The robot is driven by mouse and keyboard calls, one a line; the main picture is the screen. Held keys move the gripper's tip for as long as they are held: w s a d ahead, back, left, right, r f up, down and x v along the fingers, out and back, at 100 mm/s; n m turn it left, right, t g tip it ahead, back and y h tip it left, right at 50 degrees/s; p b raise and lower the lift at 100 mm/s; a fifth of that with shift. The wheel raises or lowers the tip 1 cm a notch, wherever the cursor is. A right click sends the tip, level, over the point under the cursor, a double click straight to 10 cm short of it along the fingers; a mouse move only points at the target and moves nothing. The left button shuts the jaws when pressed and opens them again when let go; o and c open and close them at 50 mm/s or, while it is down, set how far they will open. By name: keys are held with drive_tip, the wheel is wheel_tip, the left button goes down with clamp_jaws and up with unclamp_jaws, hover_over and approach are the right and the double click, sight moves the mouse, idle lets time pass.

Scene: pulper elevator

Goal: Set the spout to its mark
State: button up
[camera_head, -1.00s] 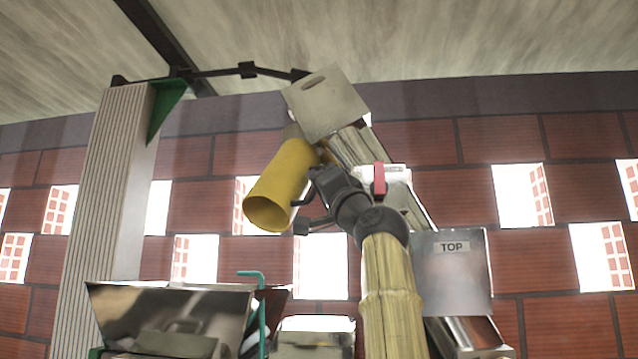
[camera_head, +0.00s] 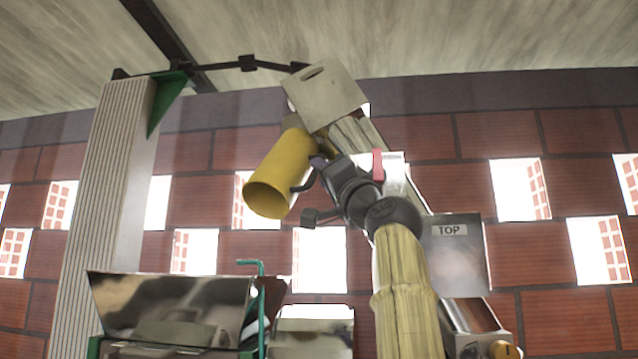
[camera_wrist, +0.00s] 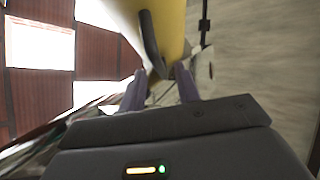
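The spout (camera_head: 280,172) is a yellow tube hanging at a tilt below the elevator head, its open mouth facing down and left. A dark curved handle (camera_head: 306,182) sticks out from its right side. My gripper (camera_head: 318,168) is just right of the spout. In the wrist view, my gripper's two purplish fingers (camera_wrist: 162,88) stand apart, with the handle's end (camera_wrist: 152,45) ahead of and roughly between them. I cannot tell whether a finger touches it. The spout (camera_wrist: 158,22) fills the top middle there. I cannot make out the mark.
A pale plate (camera_head: 325,97) covers the elevator head above my gripper. A shiny hopper (camera_head: 170,305) and a teal crank rod (camera_head: 262,305) stand low left. A ribbed post (camera_head: 108,190) is at left. A metal panel labelled TOP (camera_head: 457,265) is at right.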

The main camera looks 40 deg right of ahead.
drive_tip(key=b+v, duration=0.2)
drive_tip(key=v, duration=0.2)
drive_tip(key=shift+f+b, duration=0.15)
drive_tip(key=shift+b, duration=0.25)
